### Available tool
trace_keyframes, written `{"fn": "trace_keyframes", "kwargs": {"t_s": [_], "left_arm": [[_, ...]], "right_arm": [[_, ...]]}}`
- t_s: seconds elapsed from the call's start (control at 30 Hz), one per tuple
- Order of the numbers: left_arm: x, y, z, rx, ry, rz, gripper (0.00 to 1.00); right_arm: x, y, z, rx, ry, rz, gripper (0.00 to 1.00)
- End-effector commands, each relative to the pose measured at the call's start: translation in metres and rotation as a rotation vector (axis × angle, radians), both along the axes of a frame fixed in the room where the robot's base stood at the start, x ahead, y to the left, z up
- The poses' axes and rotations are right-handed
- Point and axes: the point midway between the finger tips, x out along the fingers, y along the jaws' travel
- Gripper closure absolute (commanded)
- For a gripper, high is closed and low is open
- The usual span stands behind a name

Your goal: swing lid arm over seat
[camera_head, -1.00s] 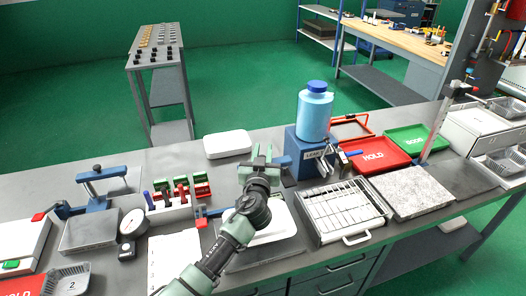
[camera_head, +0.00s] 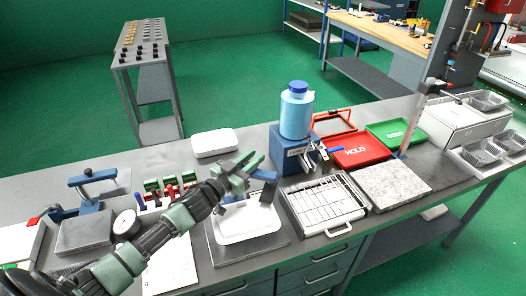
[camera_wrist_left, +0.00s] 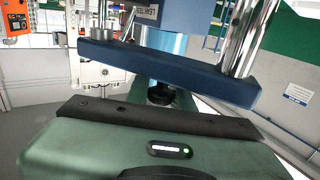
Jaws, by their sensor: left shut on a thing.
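My left gripper (camera_head: 240,173) is above the back edge of a white tray (camera_head: 250,222), which lies on a dark grey plate (camera_head: 222,252). I take this plate to be the seat. The gripper is shut on a dark blue bar (camera_head: 265,187), apparently the lid arm, which slopes down over the tray's back right. In the left wrist view the dark blue bar (camera_wrist_left: 170,72) lies across the picture, in front of the green gripper body, with chrome posts near its ends. The exact finger contact is hidden. My right gripper is out of view.
The blue leak tester (camera_head: 283,145) with its bottle (camera_head: 297,112) stands close behind right. A wire rack (camera_head: 325,207) lies to the right. A rack of red and green pieces (camera_head: 170,190) and a blue clamp (camera_head: 93,180) stand left. A white block (camera_head: 214,143) lies behind.

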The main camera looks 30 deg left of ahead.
Motion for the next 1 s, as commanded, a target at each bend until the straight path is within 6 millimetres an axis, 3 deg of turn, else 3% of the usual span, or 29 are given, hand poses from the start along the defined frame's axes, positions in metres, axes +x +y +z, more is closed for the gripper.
{"fn": "trace_keyframes", "kwargs": {"t_s": [0.17, 0.37, 1.0], "left_arm": [[-0.010, -0.001, 0.000, 0.008, 0.001, -0.166, 1.00], [-0.022, -0.005, -0.004, 0.008, 0.001, -0.355, 1.00], [-0.056, -0.006, -0.005, 0.002, 0.000, -0.861, 1.00]], "right_arm": [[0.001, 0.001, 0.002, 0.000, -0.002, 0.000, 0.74], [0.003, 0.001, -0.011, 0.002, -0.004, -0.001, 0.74], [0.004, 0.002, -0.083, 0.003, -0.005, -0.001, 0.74]]}}
